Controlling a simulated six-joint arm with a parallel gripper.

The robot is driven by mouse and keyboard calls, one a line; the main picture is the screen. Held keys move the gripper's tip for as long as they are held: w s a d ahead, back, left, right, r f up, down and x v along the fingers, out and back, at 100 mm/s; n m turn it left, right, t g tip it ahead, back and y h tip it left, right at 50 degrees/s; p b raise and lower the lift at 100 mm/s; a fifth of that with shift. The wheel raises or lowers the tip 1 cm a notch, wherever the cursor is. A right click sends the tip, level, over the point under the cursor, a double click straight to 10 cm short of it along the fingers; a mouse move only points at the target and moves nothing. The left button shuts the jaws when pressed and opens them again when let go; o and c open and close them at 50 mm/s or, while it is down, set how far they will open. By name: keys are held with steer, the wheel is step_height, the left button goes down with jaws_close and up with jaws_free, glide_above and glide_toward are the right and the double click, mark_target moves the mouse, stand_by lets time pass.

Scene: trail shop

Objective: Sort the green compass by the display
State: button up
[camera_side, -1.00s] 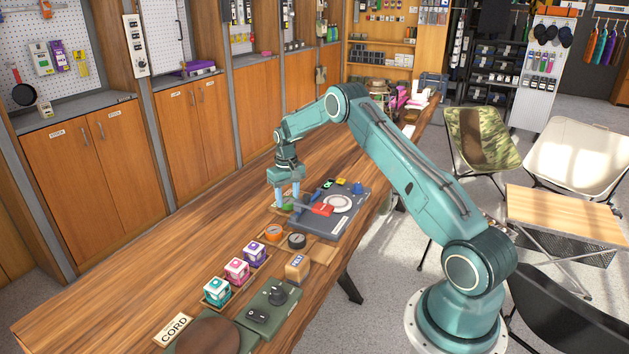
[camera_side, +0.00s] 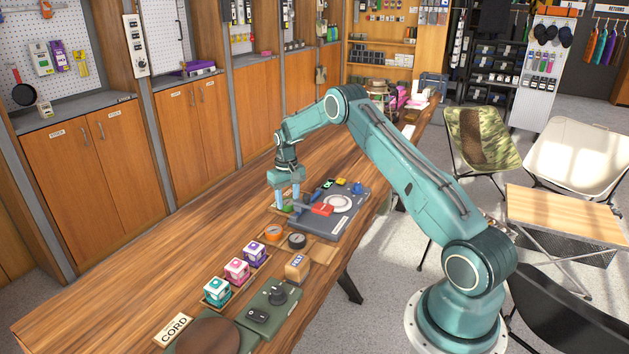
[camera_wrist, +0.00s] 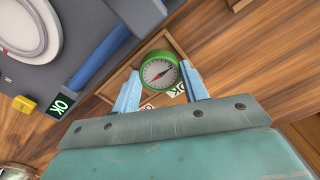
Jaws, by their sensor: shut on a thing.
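The green compass (camera_wrist: 160,72) has a white face and a red-and-dark needle. In the wrist view it sits between the two pale blue fingers of my gripper (camera_wrist: 161,89), which is shut on it. A shallow wooden tray with OK labels lies under the compass; I cannot tell whether the compass still touches it. An orange compass (camera_side: 273,232) and a black compass (camera_side: 296,240) lie nearer the camera on wooden trays.
Boxed goods (camera_side: 237,270) and a green switch unit (camera_side: 273,304) stand nearer. The table's left side is clear.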

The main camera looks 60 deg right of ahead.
stand_by(0.4)
steer(key=o, duration=1.6)
steer(key=shift+r, duration=0.1)
steer(key=shift+r, duration=3.85)
